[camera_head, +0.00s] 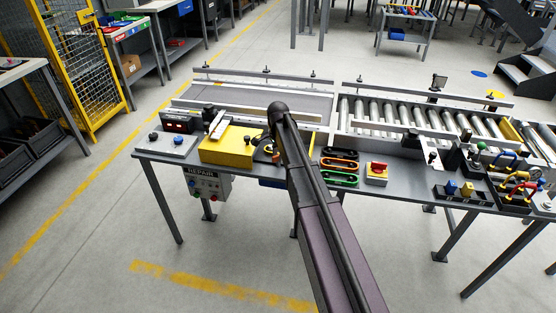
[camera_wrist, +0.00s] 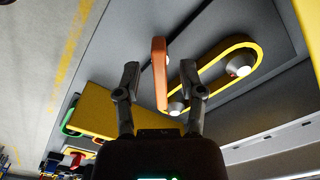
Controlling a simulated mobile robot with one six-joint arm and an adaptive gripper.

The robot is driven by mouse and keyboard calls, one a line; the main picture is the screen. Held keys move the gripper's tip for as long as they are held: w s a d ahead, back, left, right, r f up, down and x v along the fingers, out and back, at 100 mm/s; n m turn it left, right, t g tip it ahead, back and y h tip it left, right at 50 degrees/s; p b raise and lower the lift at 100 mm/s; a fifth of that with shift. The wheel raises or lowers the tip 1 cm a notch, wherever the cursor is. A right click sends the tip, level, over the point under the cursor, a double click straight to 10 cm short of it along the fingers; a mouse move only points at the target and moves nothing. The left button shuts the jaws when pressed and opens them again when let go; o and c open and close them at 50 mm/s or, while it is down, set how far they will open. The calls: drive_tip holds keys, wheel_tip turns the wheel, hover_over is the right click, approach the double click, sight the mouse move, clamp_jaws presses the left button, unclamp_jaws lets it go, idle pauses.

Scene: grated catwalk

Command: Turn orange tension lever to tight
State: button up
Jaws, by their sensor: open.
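The orange tension lever (camera_wrist: 160,52) shows in the wrist view as a long narrow bar lying between the two fingers of my gripper (camera_wrist: 159,75). My gripper is open, with one finger to each side of the lever and a visible gap on both sides. A yellow belt loop (camera_wrist: 246,43) runs around white-tipped pulleys just right of the lever. In the head view the yellow housing (camera_head: 228,145) stands on the bench. My arm hides most of the lever area there, and I cannot make out the lever's marks or its setting.
Orange, black and green loops (camera_head: 340,165) lie on the grey bench right of my arm. A roller conveyor (camera_head: 400,112) is behind. A display box (camera_head: 178,124) is at the left.

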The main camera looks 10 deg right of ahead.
drive_tip(key=shift+f, duration=0.3)
clamp_jaws()
drive_tip(key=shift+n, duration=0.5)
drive_tip(key=n, duration=0.3)
drive_tip(key=shift+s+n, duration=0.1)
drive_tip(key=shift+n, duration=0.2)
drive_tip(key=n, duration=0.4)
drive_tip(key=shift+n, duration=0.4)
